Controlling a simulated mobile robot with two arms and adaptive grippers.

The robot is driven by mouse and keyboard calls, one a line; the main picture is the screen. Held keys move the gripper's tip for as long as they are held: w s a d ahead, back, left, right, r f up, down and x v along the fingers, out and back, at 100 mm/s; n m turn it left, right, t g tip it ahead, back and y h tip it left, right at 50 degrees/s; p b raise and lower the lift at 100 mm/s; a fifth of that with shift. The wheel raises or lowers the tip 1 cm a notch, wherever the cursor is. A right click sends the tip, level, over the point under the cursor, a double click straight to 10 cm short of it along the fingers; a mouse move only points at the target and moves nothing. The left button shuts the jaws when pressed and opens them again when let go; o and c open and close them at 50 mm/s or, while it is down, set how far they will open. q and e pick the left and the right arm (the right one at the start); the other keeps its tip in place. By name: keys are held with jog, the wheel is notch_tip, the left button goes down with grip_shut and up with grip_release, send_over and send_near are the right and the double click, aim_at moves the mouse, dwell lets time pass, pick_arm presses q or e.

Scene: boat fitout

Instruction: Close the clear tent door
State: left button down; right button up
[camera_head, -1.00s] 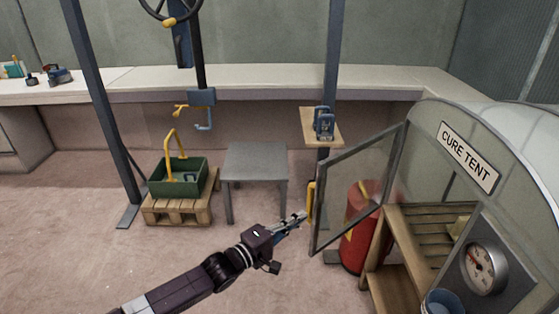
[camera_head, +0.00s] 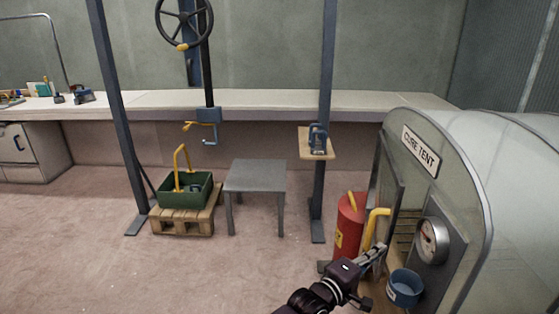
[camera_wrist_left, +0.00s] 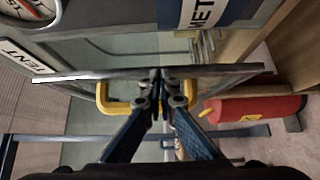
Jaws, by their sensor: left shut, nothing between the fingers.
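The clear tent door (camera_head: 389,185) is a transparent panel in a dark grey frame, seen nearly edge-on at the front of the cure tent (camera_head: 520,180). It stands partly open, with wooden slatted shelving showing past it. Its yellow handle (camera_head: 376,228) faces me. My left gripper (camera_head: 374,256) is shut and empty, at the handle's lower part. In the left wrist view, the fingertips (camera_wrist_left: 160,88) are at the handle (camera_wrist_left: 103,98), close to the door's edge (camera_wrist_left: 220,72). I cannot tell whether they touch. My right gripper is out of view.
A red cylinder (camera_head: 348,225) stands just left of the door. A blue cup (camera_head: 404,287) and a gauge (camera_head: 432,241) are at the tent's front right. A grey table (camera_head: 256,178) and a pallet with a green crate (camera_head: 185,193) stand left, with clear floor before them.

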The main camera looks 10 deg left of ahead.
pick_arm(q)
jog(key=shift+w+d, duration=0.1)
jog(key=shift+d, duration=1.25)
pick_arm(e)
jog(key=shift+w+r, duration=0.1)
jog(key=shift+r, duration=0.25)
